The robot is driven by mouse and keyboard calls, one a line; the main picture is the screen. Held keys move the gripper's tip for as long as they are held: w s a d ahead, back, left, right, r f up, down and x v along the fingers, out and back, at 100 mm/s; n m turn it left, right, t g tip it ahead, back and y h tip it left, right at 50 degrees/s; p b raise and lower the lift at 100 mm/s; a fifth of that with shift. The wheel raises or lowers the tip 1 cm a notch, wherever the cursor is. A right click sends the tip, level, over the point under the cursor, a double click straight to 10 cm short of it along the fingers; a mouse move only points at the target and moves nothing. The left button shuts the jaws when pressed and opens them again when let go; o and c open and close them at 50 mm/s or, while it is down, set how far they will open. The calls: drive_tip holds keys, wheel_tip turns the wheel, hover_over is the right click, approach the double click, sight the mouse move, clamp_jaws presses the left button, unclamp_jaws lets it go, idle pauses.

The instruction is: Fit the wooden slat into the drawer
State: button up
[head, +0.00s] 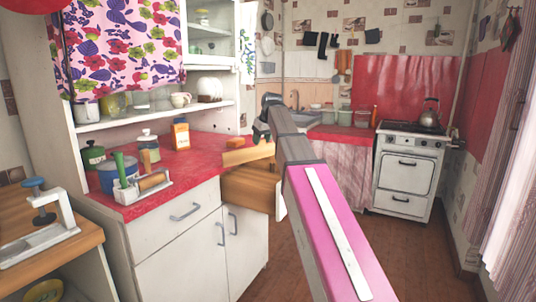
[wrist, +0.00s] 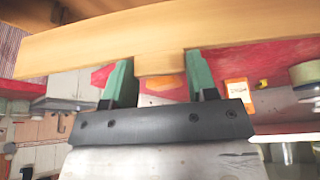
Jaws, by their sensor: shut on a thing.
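The wooden slat (head: 243,156) is a light, plain board held above the open drawer (head: 248,188), a brown wooden box pulled out of the white cabinet. The slat also spans the upper part of the wrist view (wrist: 90,42), slightly tilted there. My gripper (wrist: 158,63) is shut on the slat, with its two green fingers on either side of a short lower part. In the head view my arm hides part of the drawer and much of the gripper. I cannot tell whether the slat touches the drawer.
The red counter (head: 195,165) holds a rack (head: 143,188), a blue pot (head: 118,176), jars and an orange-labelled box (head: 180,134). A white clamp-like tool (head: 45,215) stands on a wooden table at left. A stove (head: 405,165) stands at the back; floor at right is clear.

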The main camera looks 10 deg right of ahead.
sight(268, 150)
drive_tip(key=w+d+f, duration=0.1)
drive_tip(key=d+f, duration=0.1)
drive_tip(key=shift+w+d+f, duration=0.1)
drive_tip(key=shift+w+d, duration=0.3)
drive_tip(key=shift+f, duration=1.95)
drive_tip(key=shift+f, duration=0.55)
drive_tip(key=o, duration=1.2)
drive_tip(key=shift+r, duration=0.3)
drive_tip(key=v, duration=1.2)
drive_tip(key=shift+r, duration=0.35)
